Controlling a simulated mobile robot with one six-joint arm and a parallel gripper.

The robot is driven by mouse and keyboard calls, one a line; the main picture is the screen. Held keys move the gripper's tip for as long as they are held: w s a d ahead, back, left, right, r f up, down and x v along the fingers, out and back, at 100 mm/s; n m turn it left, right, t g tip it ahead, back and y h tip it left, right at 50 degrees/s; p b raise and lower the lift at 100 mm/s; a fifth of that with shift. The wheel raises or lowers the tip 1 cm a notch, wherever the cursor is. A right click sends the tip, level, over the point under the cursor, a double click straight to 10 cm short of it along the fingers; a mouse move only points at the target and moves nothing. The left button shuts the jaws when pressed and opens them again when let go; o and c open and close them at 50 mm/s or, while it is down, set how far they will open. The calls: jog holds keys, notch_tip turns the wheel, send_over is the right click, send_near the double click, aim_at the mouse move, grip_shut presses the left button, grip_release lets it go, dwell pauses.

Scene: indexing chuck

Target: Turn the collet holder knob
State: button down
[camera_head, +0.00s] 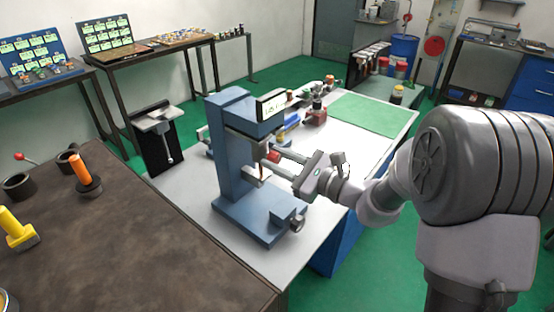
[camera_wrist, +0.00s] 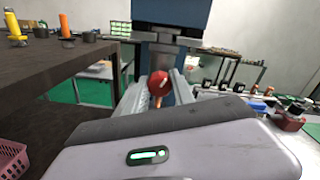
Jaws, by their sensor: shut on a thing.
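A blue upright machine (camera_head: 232,150) with a flat blue base stands on the light bench, and its column shows in the wrist view (camera_wrist: 171,14). A red ball knob (camera_head: 274,156) sits at its front side, below the head. My gripper (camera_head: 270,164) reaches in from the right with its fingers at the knob. In the wrist view the red knob (camera_wrist: 159,82) lies between the two fingers, and my gripper (camera_wrist: 158,90) is shut on it. The fingers partly hide the knob in the head view. The knob's link to the machine is hard to make out.
A brown table (camera_head: 150,235) at the front left holds an orange-handled tool (camera_head: 81,168) and a yellow piece (camera_head: 15,230). A small grey device on a black plate (camera_head: 160,135) stands left of the machine. A green mat (camera_head: 370,115) leaves clear room behind.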

jog(key=c, duration=1.1)
grip_release()
jog(key=shift+d, duration=0.1)
jog(key=p+v, duration=0.2)
jog(key=v, duration=1.5)
jog(key=shift+s+d+f+p, duration=0.1)
jog(key=shift+f+p, duration=0.05)
jog(key=shift+p, duration=0.2)
